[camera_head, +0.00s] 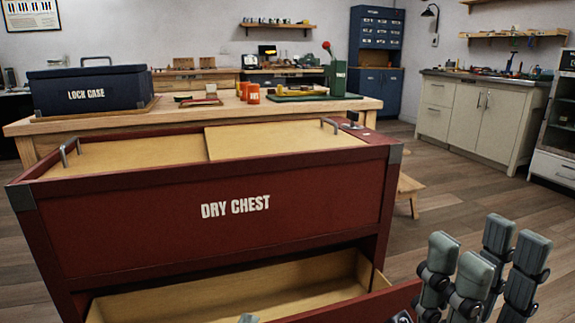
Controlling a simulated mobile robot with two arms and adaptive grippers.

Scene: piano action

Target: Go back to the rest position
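My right gripper (485,257) is at the lower right, with its grey fingers pointing up. There is a gap between the finger pairs, nothing shows between them, and it looks open. It stands apart from the lettering of the red dry chest (150,228), to the right of the chest's pulled-out drawer (315,285). A small grey tip at the bottom edge (248,318) may belong to my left gripper. Too little shows to tell its state.
The dry chest fills the foreground, its drawer open toward me. Behind it, a wooden workbench (370,104) carries a dark blue lock case (88,90), orange jars (253,93) and a green tray (310,96). A cabinet (470,112) stands at the right wall.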

